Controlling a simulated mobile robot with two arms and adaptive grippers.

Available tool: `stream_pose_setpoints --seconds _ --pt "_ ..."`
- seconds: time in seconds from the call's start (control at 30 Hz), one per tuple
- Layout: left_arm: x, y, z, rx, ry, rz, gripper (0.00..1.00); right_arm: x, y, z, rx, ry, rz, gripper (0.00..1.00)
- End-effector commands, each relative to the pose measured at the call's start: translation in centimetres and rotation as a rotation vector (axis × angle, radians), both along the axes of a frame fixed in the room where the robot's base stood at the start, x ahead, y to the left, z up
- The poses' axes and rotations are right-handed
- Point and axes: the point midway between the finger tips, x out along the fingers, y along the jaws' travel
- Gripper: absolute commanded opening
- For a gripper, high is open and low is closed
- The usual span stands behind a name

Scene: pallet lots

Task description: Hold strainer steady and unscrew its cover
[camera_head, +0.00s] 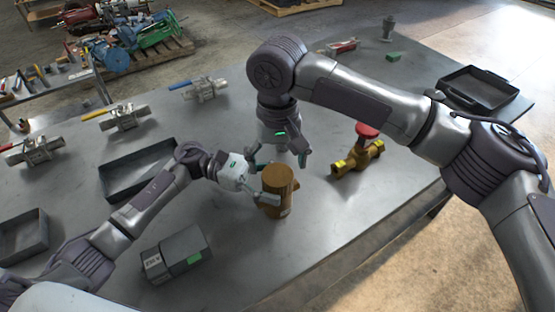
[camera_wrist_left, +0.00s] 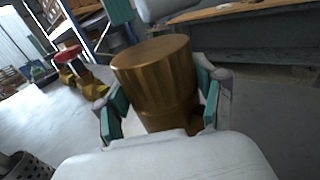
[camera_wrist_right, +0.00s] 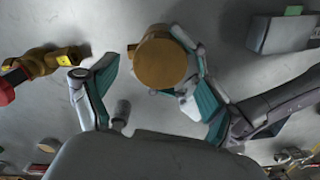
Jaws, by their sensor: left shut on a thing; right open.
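The strainer (camera_head: 277,188) is a brass-brown cylinder standing upright on the grey table. In the left wrist view its broad round cover (camera_wrist_left: 152,62) sits on top of a narrower body (camera_wrist_left: 172,117). My left gripper (camera_head: 264,197) is shut on the strainer, with a teal-padded finger on each side. My right gripper (camera_head: 281,161) is open and empty, pointing down just behind and above the strainer. In the right wrist view the round top of the cover (camera_wrist_right: 160,64) lies ahead of my right gripper; the fingers overlap there, so any contact is hard to judge.
A brass valve with a red handwheel (camera_head: 367,131) stands to the right. A grey box (camera_head: 176,254) is at the front left. Dark trays (camera_head: 108,184) lie on the left, an open black case (camera_head: 478,88) at the far right. Several lever valves (camera_head: 122,118) line the back left.

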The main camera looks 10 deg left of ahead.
Motion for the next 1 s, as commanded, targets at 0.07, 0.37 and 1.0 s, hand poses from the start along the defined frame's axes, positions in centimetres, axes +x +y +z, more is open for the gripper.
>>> stream_pose_setpoints --seconds 0.07,0.37,1.0 --pt "0.0 0.0 0.0 0.001 0.000 0.000 0.00 0.0 0.0 0.6 0.001 -0.002 -0.130 0.88" --pt "0.0 0.0 0.0 0.001 0.000 0.000 0.00 0.0 0.0 2.6 0.001 0.000 -0.641 0.88" --pt "0.0 0.0 0.0 0.001 0.000 0.000 0.00 0.0 0.0 -3.8 0.000 0.000 -0.766 0.88"
